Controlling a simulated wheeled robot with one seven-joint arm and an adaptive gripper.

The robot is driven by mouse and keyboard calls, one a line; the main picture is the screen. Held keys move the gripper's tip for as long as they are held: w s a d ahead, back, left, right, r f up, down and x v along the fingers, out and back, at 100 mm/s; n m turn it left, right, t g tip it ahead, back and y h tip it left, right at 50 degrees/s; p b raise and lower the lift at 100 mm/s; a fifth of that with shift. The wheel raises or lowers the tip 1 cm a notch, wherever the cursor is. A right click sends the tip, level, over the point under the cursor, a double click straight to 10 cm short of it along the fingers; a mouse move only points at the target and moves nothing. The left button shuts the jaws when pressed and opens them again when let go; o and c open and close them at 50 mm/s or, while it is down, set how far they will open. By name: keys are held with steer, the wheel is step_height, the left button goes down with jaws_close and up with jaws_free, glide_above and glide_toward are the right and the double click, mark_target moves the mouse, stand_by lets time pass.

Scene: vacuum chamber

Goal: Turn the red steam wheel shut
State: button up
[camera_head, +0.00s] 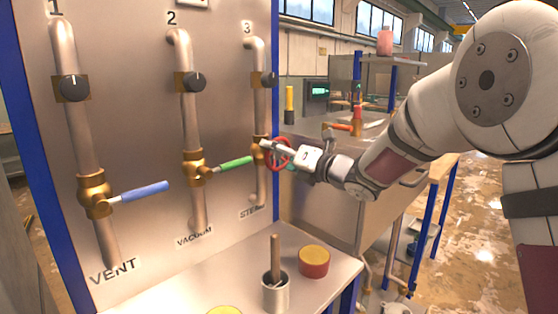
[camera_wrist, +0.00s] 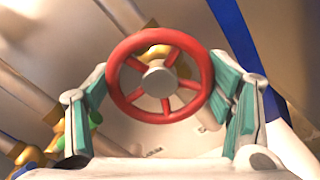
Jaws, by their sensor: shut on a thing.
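The red steam wheel (camera_head: 280,153) sits on the brass valve of pipe 3, above the STEAM label, at the right of the panel. In the wrist view the red wheel (camera_wrist: 113,82) shows as a spoked ring with a grey hub. My gripper (camera_head: 283,154) reaches it from the right. In the wrist view the teal fingers of my gripper (camera_wrist: 160,85) stand on both sides of the rim, closed on it. In the head view my gripper hides part of the wheel. I cannot tell from these frames how far the wheel is turned.
A green lever (camera_head: 236,163) on the VACUUM pipe points right, close to the wheel. A blue lever (camera_head: 145,192) is on the VENT pipe. Below, the shelf (camera_head: 325,282) holds a metal cup (camera_head: 275,294) and a red-sided round tin (camera_head: 314,266). A workbench stands behind my arm.

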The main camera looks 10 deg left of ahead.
steer(key=m+b, duration=0.1)
steer(key=m, duration=0.3)
steer(key=shift+f+m, duration=0.1)
steer(key=shift+m, duration=0.2)
steer(key=m, duration=0.3)
steer(key=shift+m, duration=0.4)
steer(key=m+p, duration=0.1)
steer(key=m, duration=0.3)
steer(key=m+p, duration=0.1)
steer(key=m, duration=0.3)
steer(key=m+p, duration=0.4)
steer(key=m, duration=0.3)
steer(key=m+p, duration=0.2)
steer(key=m, duration=0.2)
steer(key=shift+f+m, duration=0.1)
steer(key=shift+m, duration=0.2)
steer(key=shift+s+f+m+p, duration=0.1)
steer(key=shift+m+p, duration=0.6)
steer(key=shift+m, duration=0.7)
